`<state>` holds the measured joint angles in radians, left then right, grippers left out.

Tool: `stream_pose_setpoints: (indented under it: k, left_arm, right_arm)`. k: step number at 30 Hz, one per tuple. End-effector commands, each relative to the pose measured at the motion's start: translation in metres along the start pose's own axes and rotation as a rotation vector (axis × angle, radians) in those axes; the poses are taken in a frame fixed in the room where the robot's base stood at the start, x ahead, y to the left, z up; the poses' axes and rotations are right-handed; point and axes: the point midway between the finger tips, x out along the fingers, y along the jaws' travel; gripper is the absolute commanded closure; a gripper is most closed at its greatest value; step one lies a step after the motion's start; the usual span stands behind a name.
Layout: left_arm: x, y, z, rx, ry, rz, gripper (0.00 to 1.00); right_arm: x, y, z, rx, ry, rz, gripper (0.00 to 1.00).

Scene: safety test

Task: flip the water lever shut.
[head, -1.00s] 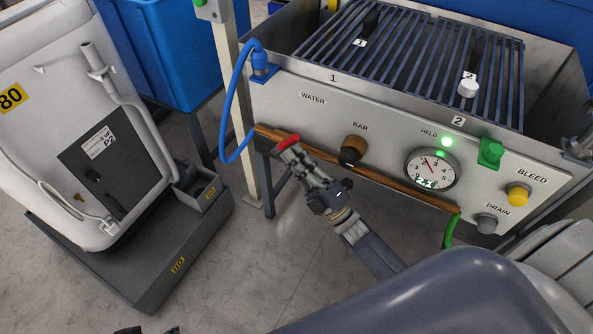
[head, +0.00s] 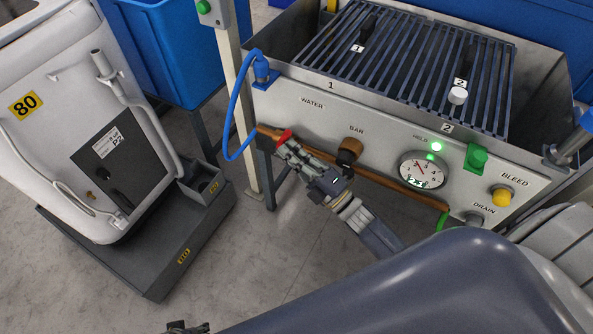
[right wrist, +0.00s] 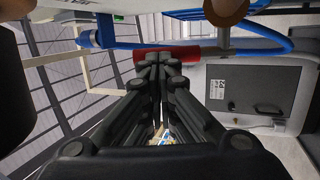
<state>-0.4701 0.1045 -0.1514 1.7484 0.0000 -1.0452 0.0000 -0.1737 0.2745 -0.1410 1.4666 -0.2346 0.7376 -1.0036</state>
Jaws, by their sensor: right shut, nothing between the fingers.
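The red water lever (head: 284,136) is at the left part of the grey test bench's front panel (head: 312,88), below the WATER label. My right gripper (head: 285,147) is shut and empty, with its fingertips at the lever, hiding part of it. In the right wrist view the lever is a red bar (right wrist: 190,54) lying crosswise just beyond the shut fingertips (right wrist: 157,58). I cannot tell whether they touch it. A dark piece at the bottom edge of the head view, probably my left gripper (head: 187,327), is mostly cut off.
A brown BAR knob (head: 350,151), a gauge (head: 422,170), a lit green HELD lamp (head: 436,146) and a yellow BLEED knob (head: 501,195) sit right of the lever. A blue hose (head: 230,105) loops at the left. A white unit (head: 70,130) stands further left.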

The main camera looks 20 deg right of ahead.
Motion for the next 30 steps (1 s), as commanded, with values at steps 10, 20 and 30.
stream_pose_setpoints:
  k: [10, 20, 30]
  left_arm:
    - [0.035, 0.002, 0.03, 0.005, -0.027, 0.003, 0.47]
    - [0.052, 0.004, 0.047, 0.008, -0.038, 0.005, 0.47]
    - [0.056, 0.004, 0.053, 0.009, -0.042, 0.005, 0.47]
  right_arm:
    - [0.01, 0.005, -0.002, 0.0, -0.001, 0.004, 1.0]
    - [0.02, 0.007, -0.004, 0.0, -0.001, 0.005, 1.0]
    - [0.029, 0.008, -0.005, 0.0, -0.001, 0.004, 1.0]
